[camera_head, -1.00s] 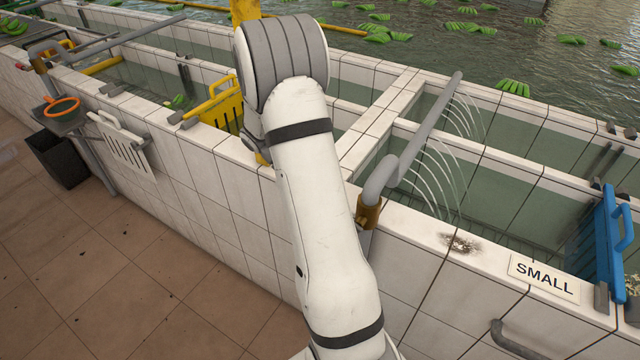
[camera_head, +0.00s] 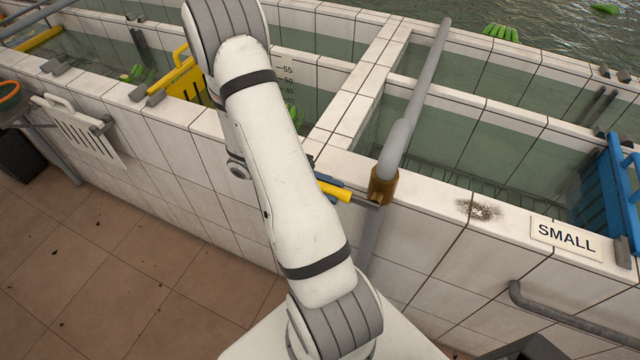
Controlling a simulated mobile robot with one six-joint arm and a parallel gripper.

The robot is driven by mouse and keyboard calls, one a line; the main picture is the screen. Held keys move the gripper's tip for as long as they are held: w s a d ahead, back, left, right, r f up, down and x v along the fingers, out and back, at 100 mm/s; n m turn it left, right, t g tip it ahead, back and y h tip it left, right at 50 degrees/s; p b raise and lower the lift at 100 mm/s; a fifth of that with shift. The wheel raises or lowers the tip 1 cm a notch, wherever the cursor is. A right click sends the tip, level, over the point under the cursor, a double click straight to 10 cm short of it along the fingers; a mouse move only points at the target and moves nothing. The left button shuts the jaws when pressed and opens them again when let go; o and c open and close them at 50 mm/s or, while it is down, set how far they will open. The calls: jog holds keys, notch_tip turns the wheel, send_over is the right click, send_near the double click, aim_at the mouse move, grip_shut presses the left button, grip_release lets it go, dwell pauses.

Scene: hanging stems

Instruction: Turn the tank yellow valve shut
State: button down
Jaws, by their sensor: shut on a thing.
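The yellow valve handle (camera_head: 337,191) sticks out leftward from the brass valve body (camera_head: 383,188) on the grey spray pipe (camera_head: 420,88), at the tank's front wall. It lies across the pipe's line. No water jets show from the pipe. My gripper (camera_head: 329,183) is mostly hidden behind my white arm. Only a small blue and dark part shows beside the handle, and it is shut on the handle. The handle's left end is hidden.
The white tiled tank wall (camera_head: 430,215) runs across the view. A "SMALL" sign (camera_head: 565,237) and a blue gate (camera_head: 612,190) are at the right. A yellow gate (camera_head: 182,77) and a white slotted board (camera_head: 78,130) are at the left.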

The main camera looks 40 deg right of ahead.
jog(key=shift+f, duration=0.2)
jog(key=c, duration=1.2)
grip_release()
jog(key=shift+s, duration=0.1)
jog(key=b+v, duration=0.1)
jog(key=v, duration=0.6)
jog(key=shift+w+a+b, duration=0.1)
jog(key=shift+w+b, duration=0.3)
jog(key=shift+r, duration=0.1)
